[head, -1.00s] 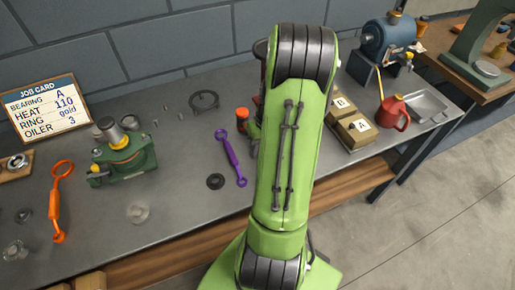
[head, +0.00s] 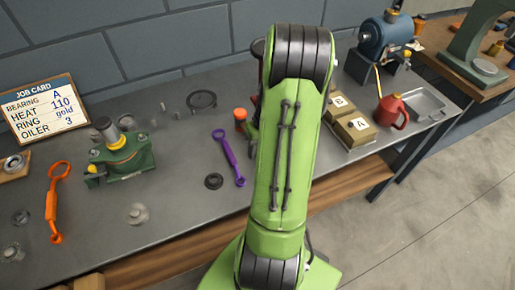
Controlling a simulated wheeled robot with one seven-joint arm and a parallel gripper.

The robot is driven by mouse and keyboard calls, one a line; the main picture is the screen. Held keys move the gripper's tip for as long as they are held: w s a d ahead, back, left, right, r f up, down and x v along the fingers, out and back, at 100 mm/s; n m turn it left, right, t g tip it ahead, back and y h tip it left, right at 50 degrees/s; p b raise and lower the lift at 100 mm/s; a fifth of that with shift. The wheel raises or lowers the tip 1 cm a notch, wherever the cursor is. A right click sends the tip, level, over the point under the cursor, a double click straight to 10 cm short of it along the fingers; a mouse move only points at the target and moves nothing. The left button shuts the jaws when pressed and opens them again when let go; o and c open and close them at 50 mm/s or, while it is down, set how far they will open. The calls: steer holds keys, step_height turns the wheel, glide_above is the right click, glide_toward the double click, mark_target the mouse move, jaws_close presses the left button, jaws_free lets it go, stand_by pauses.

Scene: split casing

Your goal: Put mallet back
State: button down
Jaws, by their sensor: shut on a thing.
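An orange-ended piece that looks like the mallet's head (head: 240,115) shows just left of my green arm, over the middle of the bench. The rest of it is hidden behind the arm. A small sliver of my gripper (head: 253,138) shows at the arm's left edge, beside the orange piece. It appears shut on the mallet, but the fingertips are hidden. I cannot tell whether the mallet touches the bench.
A purple spanner (head: 229,158) and a dark ring (head: 214,181) lie left of the arm. A green press-like fixture (head: 124,157), orange spanner (head: 54,203) and job card (head: 42,108) are farther left. Boxes (head: 356,128), a red oil can (head: 391,112) and a grey tray (head: 424,102) are right.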

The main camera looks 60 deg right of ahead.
steer(key=c, duration=0.8)
jaws_free()
steer(key=shift+f, duration=0.1)
steer(key=p+v, duration=0.4)
steer(key=a+p+v, duration=0.1)
steer(key=p+v, duration=0.1)
steer(key=v, duration=0.1)
steer(key=shift+w+a+r, duration=0.1)
steer(key=shift+w+r, duration=0.1)
steer(key=shift+w, duration=0.15)
steer(key=shift+f, duration=0.1)
steer(key=p+v, duration=0.3)
steer(key=v, duration=1.3)
